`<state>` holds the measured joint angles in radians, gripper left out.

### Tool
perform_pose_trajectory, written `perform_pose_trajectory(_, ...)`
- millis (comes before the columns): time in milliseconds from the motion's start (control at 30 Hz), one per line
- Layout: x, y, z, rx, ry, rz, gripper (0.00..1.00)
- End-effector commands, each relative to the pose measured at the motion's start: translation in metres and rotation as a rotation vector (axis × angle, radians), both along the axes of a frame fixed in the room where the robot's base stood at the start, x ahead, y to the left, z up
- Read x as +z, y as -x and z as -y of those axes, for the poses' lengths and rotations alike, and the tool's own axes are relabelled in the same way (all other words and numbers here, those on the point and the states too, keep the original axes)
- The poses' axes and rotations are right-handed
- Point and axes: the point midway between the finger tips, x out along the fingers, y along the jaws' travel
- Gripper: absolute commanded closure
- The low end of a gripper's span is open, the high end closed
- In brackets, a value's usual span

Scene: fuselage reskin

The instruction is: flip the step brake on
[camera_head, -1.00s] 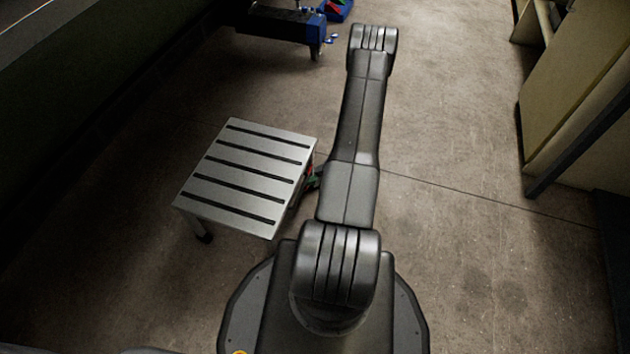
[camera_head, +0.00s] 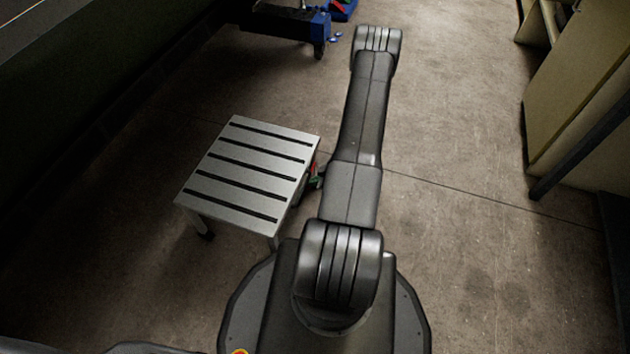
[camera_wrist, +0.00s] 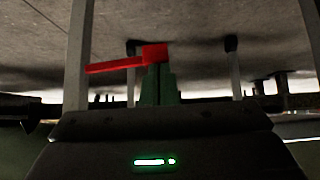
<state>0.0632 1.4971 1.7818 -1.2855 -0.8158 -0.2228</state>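The step (camera_head: 250,166), a silver stool with dark tread strips, stands on the floor left of my arm. In the wrist view its pale legs (camera_wrist: 76,60) rise on both sides. The brake's red lever (camera_wrist: 115,65) runs sideways to a red block (camera_wrist: 155,53) at the middle. A little red and green shows at the step's right side in the head view. My gripper (camera_wrist: 157,75) shows narrow green fingers close together, right at the red block; whether they touch it is unclear. No gap shows between them. In the head view my gripper is mostly hidden.
A blue and black wheeled item (camera_head: 290,25) stands at the far back. A pale cabinet (camera_head: 575,90) is at the right. A dark wall runs along the left. The floor (camera_head: 470,240) right of my arm is clear.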

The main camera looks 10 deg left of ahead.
Motion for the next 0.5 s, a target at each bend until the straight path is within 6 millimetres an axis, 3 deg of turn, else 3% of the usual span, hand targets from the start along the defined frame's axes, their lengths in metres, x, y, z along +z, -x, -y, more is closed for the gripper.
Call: perform_pose_trajectory(500,-0.036,0.004,-0.001,0.001,0.000,-0.001,1.00)
